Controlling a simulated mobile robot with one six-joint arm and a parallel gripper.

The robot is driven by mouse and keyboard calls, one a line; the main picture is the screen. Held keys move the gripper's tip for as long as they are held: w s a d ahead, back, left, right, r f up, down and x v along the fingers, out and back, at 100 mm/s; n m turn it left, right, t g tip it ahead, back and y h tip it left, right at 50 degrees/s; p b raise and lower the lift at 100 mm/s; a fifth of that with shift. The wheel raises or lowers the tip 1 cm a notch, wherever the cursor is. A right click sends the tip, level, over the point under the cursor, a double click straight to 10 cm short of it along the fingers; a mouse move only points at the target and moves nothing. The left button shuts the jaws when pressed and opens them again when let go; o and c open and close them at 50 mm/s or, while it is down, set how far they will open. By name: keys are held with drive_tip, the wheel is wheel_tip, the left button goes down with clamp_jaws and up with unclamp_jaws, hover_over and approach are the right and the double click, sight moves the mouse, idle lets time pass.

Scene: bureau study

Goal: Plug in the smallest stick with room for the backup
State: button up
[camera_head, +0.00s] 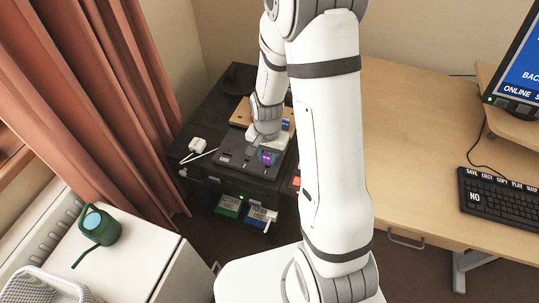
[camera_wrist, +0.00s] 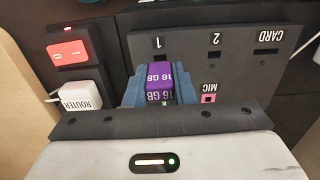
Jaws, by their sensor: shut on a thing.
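A purple stick marked 16 GB (camera_wrist: 159,82) is between the blue fingers of my gripper (camera_wrist: 160,88) in the wrist view. My gripper is shut on it. It sits over the dark port panel (camera_wrist: 228,68), in line with the mark 1. I cannot tell whether its tip is inside a port. Slot 2 (camera_wrist: 215,54) and the CARD slot (camera_wrist: 266,51) show empty beside it. In the head view the stick (camera_head: 268,157) shows small at the right of the panel (camera_head: 238,154), by my gripper (camera_head: 266,152).
A red switch (camera_wrist: 68,53) and white ROUTER plug (camera_wrist: 75,97) are left of the panel; a pink MIC port (camera_wrist: 209,98) is right of the stick. A blue-purple item (camera_head: 286,124) is near a wooden board (camera_head: 241,112). The desk (camera_head: 405,130) holds a keyboard (camera_head: 500,200).

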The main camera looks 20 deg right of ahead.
sight(267, 153)
drive_tip(key=shift+f+b, duration=1.1)
drive_tip(key=shift+f, duration=0.15)
idle(1.5)
drive_tip(key=o, duration=1)
drive_tip(key=shift+r, duration=0.1)
wheel_tip(267, 153, up, 8)
drive_tip(key=shift+p, duration=0.55)
drive_tip(key=s+r+n+t+p, duration=0.1)
drive_tip(key=s+r+n+p, duration=0.1)
drive_tip(key=s+r, duration=0.5)
drive_tip(key=s+r+n+t+p, duration=0.1)
drive_tip(key=s+r+n+p, duration=0.2)
drive_tip(key=r, duration=1.2)
drive_tip(key=s+n, duration=0.2)
drive_tip(key=s, duration=0.2)
drive_tip(key=shift+d+t+p, duration=0.3)
